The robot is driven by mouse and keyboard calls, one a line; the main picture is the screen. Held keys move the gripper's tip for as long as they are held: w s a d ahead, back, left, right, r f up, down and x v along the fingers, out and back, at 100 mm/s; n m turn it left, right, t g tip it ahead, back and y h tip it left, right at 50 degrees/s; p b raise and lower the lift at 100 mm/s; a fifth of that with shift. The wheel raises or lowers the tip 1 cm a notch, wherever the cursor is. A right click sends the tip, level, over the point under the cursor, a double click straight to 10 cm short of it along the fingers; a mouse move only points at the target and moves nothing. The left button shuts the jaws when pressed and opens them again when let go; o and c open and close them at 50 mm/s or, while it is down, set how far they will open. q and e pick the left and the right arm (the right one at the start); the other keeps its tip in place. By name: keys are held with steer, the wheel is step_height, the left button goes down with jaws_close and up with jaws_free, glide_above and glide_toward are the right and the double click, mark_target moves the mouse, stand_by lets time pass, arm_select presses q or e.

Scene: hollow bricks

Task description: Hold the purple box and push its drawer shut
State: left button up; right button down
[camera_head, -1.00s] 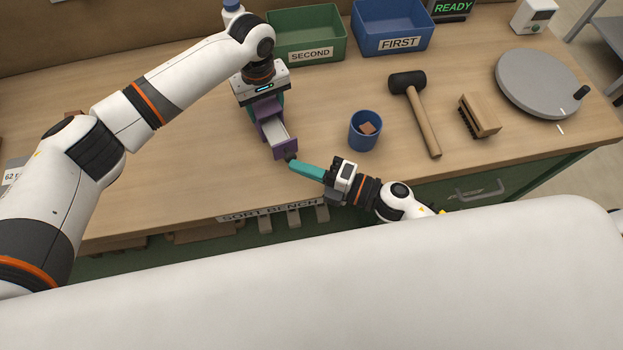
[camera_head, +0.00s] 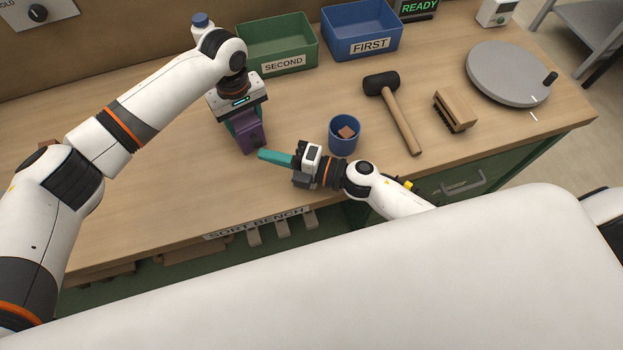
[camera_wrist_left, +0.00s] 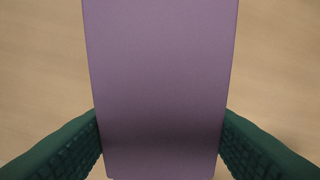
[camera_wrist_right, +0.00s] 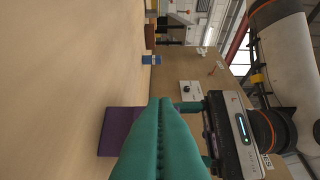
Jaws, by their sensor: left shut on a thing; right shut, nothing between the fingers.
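The purple box (camera_head: 250,135) stands on the bench below my left gripper (camera_head: 237,118), which is shut on it from above. In the left wrist view the box's plain purple top (camera_wrist_left: 160,80) lies between the two green fingers. The drawer shows no pale inside in the head view and looks pushed in; a small gap cannot be ruled out. My right gripper (camera_head: 262,155) is shut and empty, its teal fingertips close to the box's front; contact cannot be told. In the right wrist view the box (camera_wrist_right: 118,130) shows partly behind the shut fingers (camera_wrist_right: 160,115).
A mallet (camera_head: 400,120), a brush (camera_head: 455,110) and a grey turntable (camera_head: 508,75) lie further right. Green (camera_head: 280,62) and blue (camera_head: 365,50) bins stand behind. The bench's front left is clear.

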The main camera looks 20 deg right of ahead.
mark_target(243, 117)
steer(key=shift+s+d+f, duration=0.1)
steer(key=shift+s+d, duration=0.1)
steer(key=shift+s, duration=1)
arm_select(q)
steer(key=shift+a, duration=0.15)
arm_select(e)
steer(key=v, duration=1)
arm_select(q)
steer(key=o, duration=1)
steer(key=shift+w, duration=0.1)
steer(key=shift+c, duration=0.2)
step_height(243, 117, up, 12)
steer(key=shift+f, duration=0.1)
